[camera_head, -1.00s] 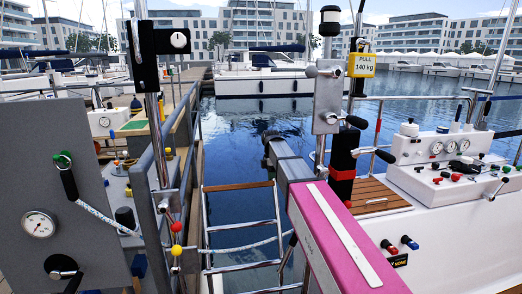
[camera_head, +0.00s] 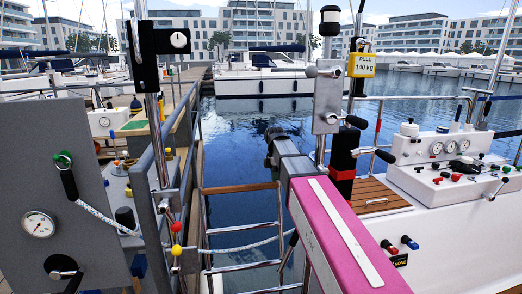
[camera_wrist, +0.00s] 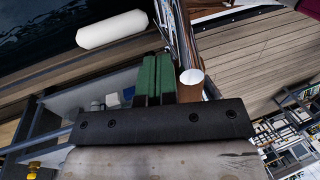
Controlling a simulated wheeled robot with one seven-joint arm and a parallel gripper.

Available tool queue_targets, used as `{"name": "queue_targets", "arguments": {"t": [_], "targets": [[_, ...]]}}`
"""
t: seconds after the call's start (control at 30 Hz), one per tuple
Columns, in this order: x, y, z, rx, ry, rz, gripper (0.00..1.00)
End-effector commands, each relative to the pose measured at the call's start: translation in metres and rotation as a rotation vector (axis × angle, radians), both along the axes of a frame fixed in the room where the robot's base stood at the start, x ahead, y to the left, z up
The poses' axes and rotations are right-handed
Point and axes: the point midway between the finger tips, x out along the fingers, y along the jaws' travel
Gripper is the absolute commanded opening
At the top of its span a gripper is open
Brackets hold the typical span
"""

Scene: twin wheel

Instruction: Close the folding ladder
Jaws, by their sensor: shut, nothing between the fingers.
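The folding ladder (camera_head: 240,188) is in the middle of the head view, with shiny metal rails, several rungs and a brown wooden top step. It hangs over the water between the dock side and the white boat. A rope crosses behind or through its rungs; I cannot tell which. My gripper (camera_wrist: 153,78) shows in the wrist view with its two green fingers together and nothing between them. In the head view my arm reaches forward to the right of the ladder, and its end hides the gripper. Contact with the ladder cannot be seen.
A grey panel (camera_head: 50,185) with a gauge stands at the left, beside a blue-grey railing (camera_head: 145,200). The white boat's console (camera_head: 445,150) is at the right. In the wrist view, a white fender (camera_wrist: 112,30) and wooden decking (camera_wrist: 255,50) show. Open water lies beyond the ladder.

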Motion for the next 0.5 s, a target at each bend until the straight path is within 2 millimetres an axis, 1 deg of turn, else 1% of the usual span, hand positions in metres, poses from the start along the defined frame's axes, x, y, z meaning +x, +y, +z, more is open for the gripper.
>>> {"name": "queue_targets", "arguments": {"t": [0.5], "targets": [[0.016, 0.003, 0.031, 0.000, -0.001, 0.000, 0.00]]}}
